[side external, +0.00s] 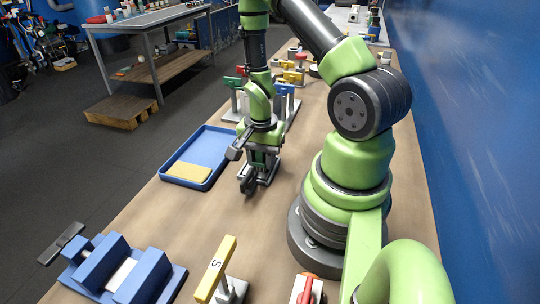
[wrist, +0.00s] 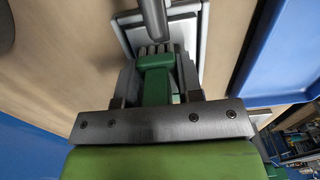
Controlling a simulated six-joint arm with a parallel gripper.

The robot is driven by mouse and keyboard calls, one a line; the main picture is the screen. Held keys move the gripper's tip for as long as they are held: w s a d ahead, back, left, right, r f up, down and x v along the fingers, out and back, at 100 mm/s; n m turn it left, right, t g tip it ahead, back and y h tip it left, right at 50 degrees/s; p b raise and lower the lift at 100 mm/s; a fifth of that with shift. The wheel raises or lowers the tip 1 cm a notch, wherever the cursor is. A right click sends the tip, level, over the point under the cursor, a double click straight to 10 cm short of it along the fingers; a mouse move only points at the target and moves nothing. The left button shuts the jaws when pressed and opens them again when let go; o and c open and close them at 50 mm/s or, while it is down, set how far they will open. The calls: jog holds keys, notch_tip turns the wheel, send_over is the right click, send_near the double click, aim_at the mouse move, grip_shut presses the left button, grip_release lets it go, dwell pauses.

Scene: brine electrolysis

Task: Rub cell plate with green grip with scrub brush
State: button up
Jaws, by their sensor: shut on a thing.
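My gripper (side external: 262,160) points down just above the table, to the right of the blue tray. In the wrist view my gripper (wrist: 158,85) is shut on a dark green block (wrist: 155,75), with a row of short grey pieces at its far end. Whether this is the scrub brush or a plate's grip I cannot tell. Beyond it lies a pale panel with a grey frame (wrist: 203,30), partly hidden by a grey rod. A green grip (side external: 233,82) stands upright on a grey support behind my gripper. No bristles show clearly.
The blue tray (side external: 207,147) holds a yellow block (side external: 188,172). A blue grip (side external: 284,90) stands near the green one. A blue vise-like fixture (side external: 150,275) and a yellow bar marked S (side external: 215,268) are at the front. The table (side external: 200,222) between them is clear.

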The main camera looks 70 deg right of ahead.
aim_at(246, 163)
jog(key=shift+w, duration=2)
jog(key=shift+s, duration=2.35)
jog(key=shift+s+r, duration=0.15)
jog(key=shift+s, duration=0.75)
notch_tip(246, 163, up, 8)
jog(key=shift+a+f, duration=0.1)
jog(key=shift+f, duration=0.1)
